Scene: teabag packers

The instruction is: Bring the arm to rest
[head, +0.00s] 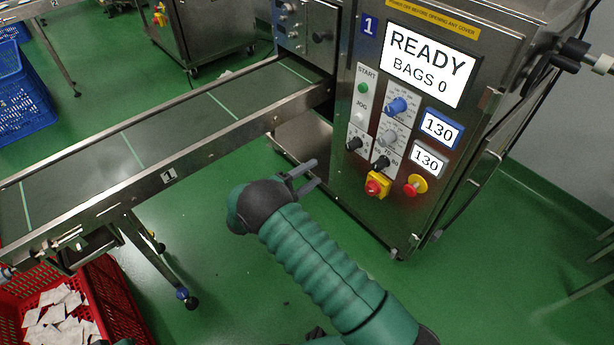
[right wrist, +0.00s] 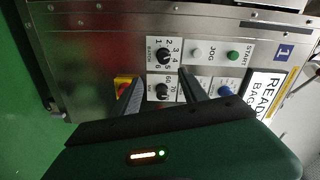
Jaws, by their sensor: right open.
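My right gripper (head: 304,176) is open and empty in front of the packing machine (head: 336,193), to the left of and apart from its control panel. Its green arm comes in from the bottom of the head view. In the right wrist view the two dark fingers (right wrist: 160,95) point at the panel with nothing between them. The machine's screen (head: 430,64) reads READY, BAGS 0. My left gripper is not in view, though a bit of green shows at the bottom edge.
A conveyor (head: 190,143) runs left from the machine. A red crate (head: 125,297) with white teabags stands at the lower left. Blue crates (head: 30,105) are at the far left. An emergency stop (head: 416,186) and a red-yellow switch (head: 376,185) stick out of the panel.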

